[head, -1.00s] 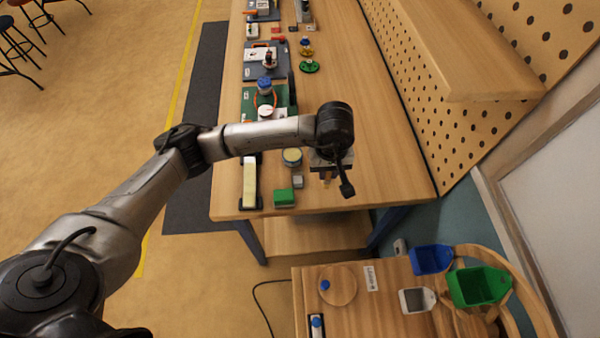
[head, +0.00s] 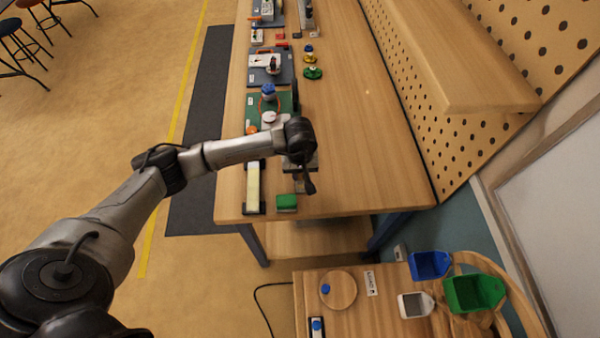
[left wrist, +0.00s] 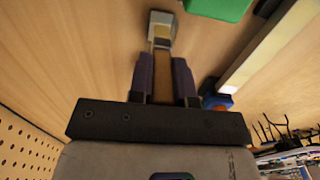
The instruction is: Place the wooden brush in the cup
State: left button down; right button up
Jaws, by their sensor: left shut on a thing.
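My left gripper (left wrist: 162,85) is shut on a brown wooden piece, the wooden brush (left wrist: 161,66), which sits between its two dark fingers. A grey-and-pale block shape shows just beyond the fingertips in the left wrist view; I cannot tell whether it is the brush's end or a separate thing. In the head view, my left gripper (head: 301,184) is over the near end of the long table, right of and behind a green block (head: 287,202). I cannot make out the cup now; the arm and gripper hide part of the table there. My right gripper is not in view.
A pale bar on a dark base (head: 254,185) lies left of the green block. A green board (head: 262,108) and other work pieces line the table's left side. The table's right side is clear. A lower table (head: 340,318) with blue and green bins is nearer.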

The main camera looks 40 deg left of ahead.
pick_arm(q)
jog(key=shift+f, duration=0.75)
jog(key=shift+f, duration=0.2)
jog(key=c, duration=1.1)
grip_release()
jog(key=shift+r, duration=0.1)
jog(key=shift+o, duration=0.2)
jog(key=shift+r, duration=0.1)
